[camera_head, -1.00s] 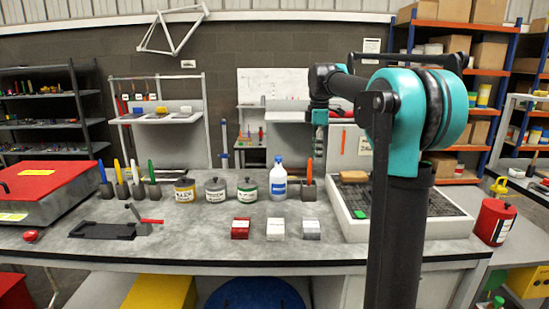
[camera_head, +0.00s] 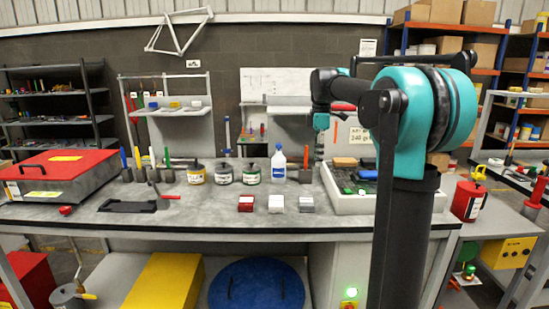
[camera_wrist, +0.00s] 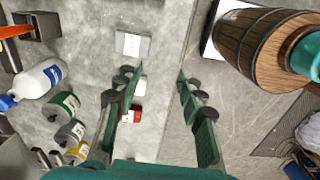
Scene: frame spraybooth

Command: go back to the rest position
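The wrist view looks down past the fingers at the bench top. A red block (camera_wrist: 137,114) shows close beside the left finger in the picture, with a grey block (camera_wrist: 132,44) further up.
The bench (camera_head: 205,217) holds a red-lidded box (camera_head: 55,165), several cans, a white bottle (camera_head: 278,165), small blocks and a white tray (camera_head: 345,205). A red canister (camera_head: 467,200) stands at the right. A wooden barrel-like shape (camera_wrist: 262,42) shows in the wrist view.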

